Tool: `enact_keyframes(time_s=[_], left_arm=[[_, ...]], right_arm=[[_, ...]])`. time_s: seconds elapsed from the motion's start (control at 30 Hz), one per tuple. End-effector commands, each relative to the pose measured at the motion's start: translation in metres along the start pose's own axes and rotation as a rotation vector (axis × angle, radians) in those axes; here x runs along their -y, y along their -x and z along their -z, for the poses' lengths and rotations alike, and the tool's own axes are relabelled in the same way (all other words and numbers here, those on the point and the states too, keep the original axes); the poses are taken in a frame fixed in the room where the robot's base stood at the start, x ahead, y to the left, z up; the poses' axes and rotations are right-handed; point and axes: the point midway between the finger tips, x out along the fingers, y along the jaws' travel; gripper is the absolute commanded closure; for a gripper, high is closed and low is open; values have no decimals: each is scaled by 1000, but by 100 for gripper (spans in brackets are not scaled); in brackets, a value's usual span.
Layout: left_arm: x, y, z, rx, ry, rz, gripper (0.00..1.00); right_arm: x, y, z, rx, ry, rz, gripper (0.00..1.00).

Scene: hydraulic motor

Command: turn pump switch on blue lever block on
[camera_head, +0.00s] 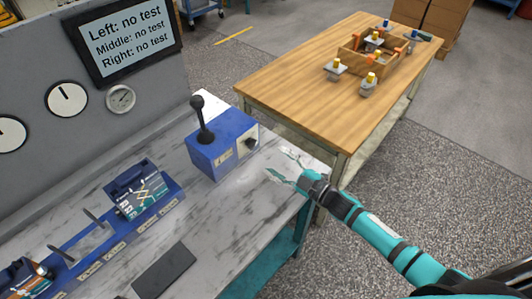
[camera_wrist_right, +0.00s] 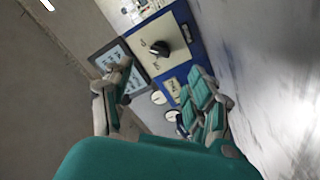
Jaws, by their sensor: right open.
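The blue lever block (camera_head: 222,148) stands on the marbled bench near its right corner, with a black lever (camera_head: 203,122) rising from its top. The pump switch (camera_head: 251,143), a black knob, is on the block's cream panel facing right. In the right wrist view the knob (camera_wrist_right: 159,49) shows ahead of the fingers, on the block's face (camera_wrist_right: 150,45). My right gripper (camera_head: 279,164) is open and empty, to the right of the block and apart from the knob. It also shows in the right wrist view (camera_wrist_right: 160,90). My left gripper is not in view.
A display (camera_head: 126,38) reading "no test" and gauges (camera_head: 67,99) are on the back panel. Motor units (camera_head: 140,190) sit in a blue rail at left. A black plate (camera_head: 164,270) lies in front. A wooden table (camera_head: 300,75) with a crate stands behind.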

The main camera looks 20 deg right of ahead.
Motion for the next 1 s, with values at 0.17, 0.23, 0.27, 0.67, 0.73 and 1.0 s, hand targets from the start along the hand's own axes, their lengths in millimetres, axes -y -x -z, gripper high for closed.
enact_keyframes(time_s=[0.17,0.23,0.27,0.67,0.73,1.0], left_arm=[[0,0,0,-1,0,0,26],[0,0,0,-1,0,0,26],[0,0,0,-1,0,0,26],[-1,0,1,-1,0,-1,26],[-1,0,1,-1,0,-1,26],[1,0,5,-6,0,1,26]], right_arm=[[0,24,0,1,1,1,42],[0,28,0,1,1,1,42],[0,30,0,1,1,1,42],[0,31,0,0,1,0,42],[0,31,0,0,1,0,42],[0,31,0,1,1,0,42]])
